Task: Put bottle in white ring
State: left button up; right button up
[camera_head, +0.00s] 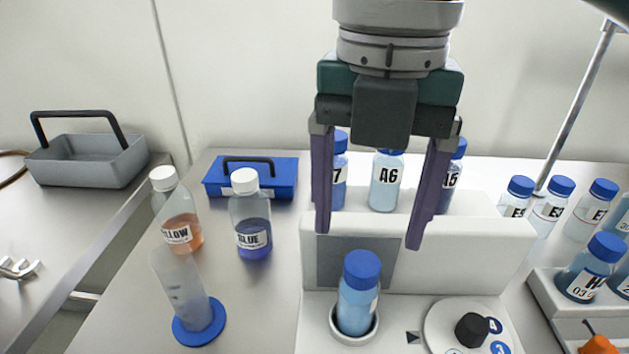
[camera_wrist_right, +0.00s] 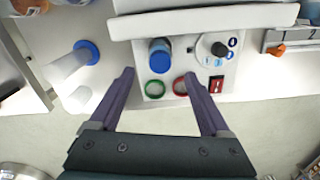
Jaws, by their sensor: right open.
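A bottle with a blue cap and light blue liquid (camera_head: 358,295) stands upright in the white ring (camera_head: 336,333) on the white device. Its blue cap (camera_wrist_right: 160,58) also shows in the right wrist view, where the ring is mostly hidden. My right gripper (camera_head: 368,238) is open and empty, pointing down. Its fingers are spread above the cap, apart from it. In the right wrist view the fingertips (camera_wrist_right: 159,74) lie either side of the bottle's line. My left gripper is not in view.
The white device (camera_head: 480,240) has a dark knob (camera_head: 472,330) to the right of the bottle. Behind stand labelled bottles, including A6 (camera_head: 387,182). YELLOW (camera_head: 178,225) and BLUE (camera_head: 250,220) bottles stand left, near a cylinder (camera_head: 185,290). Green (camera_wrist_right: 155,89) and red (camera_wrist_right: 180,86) rings lie close to the bottle.

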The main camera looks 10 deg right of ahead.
notch_tip(320, 180, up, 2)
jog(key=shift+r, duration=0.25)
jog(key=s+a+f+m+y, duration=0.3)
jog(key=s+a+f+m, duration=0.2)
jog(key=f+m, duration=0.1)
jog(key=s+d+f+m+t, duration=0.1)
jog(key=s+m, duration=0.1)
jog(key=m, duration=0.3)
jog(key=s+d+f+m+t, duration=0.1)
jog(key=s+d+f+m, duration=0.1)
jog(key=m, duration=0.3)
jog(key=s+d+f+m+t, duration=0.1)
jog(key=s+m, duration=0.1)
jog(key=m, duration=0.3)
jog(key=shift+d+f, duration=0.2)
jog(key=shift+d, duration=0.1)
jog(key=s+d+m+h, duration=0.1)
jog(key=d+m, duration=0.1)
jog(key=d, duration=0.1)
jog(key=s+d+m+h, duration=0.1)
jog(key=s+d+m, duration=0.1)
jog(key=m, duration=0.1)
jog(key=s+d+f+m, duration=0.1)
jog(key=s+d+m, duration=0.1)
jog(key=d, duration=0.1)
jog(key=shift+s+d+f+m+t+h, duration=0.1)
jog(key=shift+s+d+m+t+h, duration=0.1)
jog(key=shift+d+m+t+h, duration=0.15)
